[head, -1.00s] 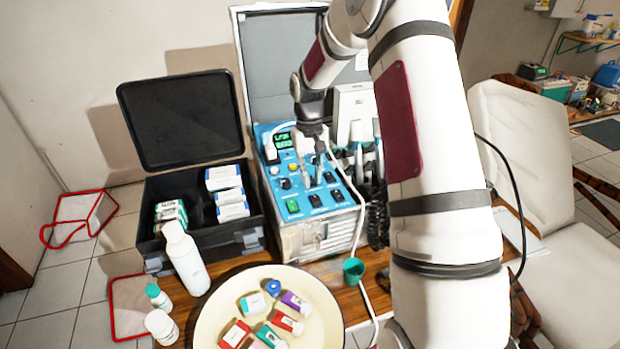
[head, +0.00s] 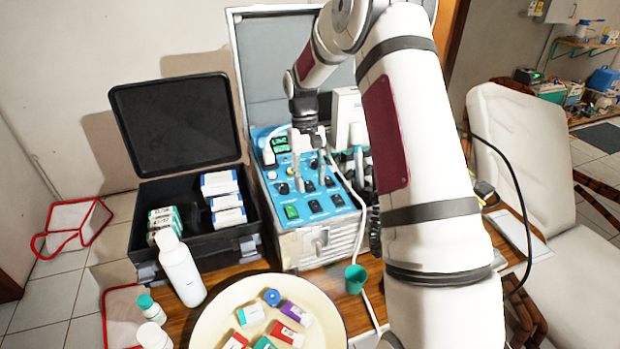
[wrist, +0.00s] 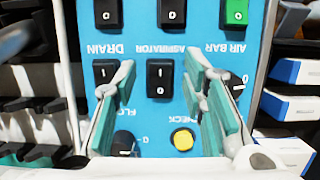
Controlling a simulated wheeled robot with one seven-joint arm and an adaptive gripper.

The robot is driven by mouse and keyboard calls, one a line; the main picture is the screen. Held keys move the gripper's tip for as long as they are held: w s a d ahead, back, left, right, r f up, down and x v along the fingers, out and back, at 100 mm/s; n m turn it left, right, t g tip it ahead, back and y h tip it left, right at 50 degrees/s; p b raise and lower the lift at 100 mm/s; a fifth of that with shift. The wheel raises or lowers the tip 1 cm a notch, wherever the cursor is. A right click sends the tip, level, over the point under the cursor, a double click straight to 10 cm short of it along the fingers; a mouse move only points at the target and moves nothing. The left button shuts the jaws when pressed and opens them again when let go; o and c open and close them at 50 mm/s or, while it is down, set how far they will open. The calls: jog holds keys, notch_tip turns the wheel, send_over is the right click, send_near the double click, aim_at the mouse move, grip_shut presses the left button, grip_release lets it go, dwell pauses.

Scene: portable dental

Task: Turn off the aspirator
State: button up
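The aspirator unit's blue control panel (head: 283,183) stands in the open case on the table. In the wrist view the panel (wrist: 150,128) shows upside down. A black rocker switch (wrist: 160,78) lies beside the ASPIRATOR label (wrist: 160,50). Another black switch (wrist: 171,13) is on that label's other side. My gripper (head: 309,182) points down at the panel. In the wrist view my gripper (wrist: 162,65) is open, with green-padded fingers on either side of the switch beside the label and nothing between them. I cannot tell whether the fingertips touch the panel.
A green switch (wrist: 235,11) and a yellow button (wrist: 182,139) are close by. A black case with boxes (head: 205,247), a white bottle (head: 181,268) and a round tray (head: 212,312) stand left and in front. A green cup (head: 355,279) is by the unit's front.

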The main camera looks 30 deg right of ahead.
aim_at(306, 181)
jog(key=v, duration=1.2)
jog(key=shift+r, duration=0.1)
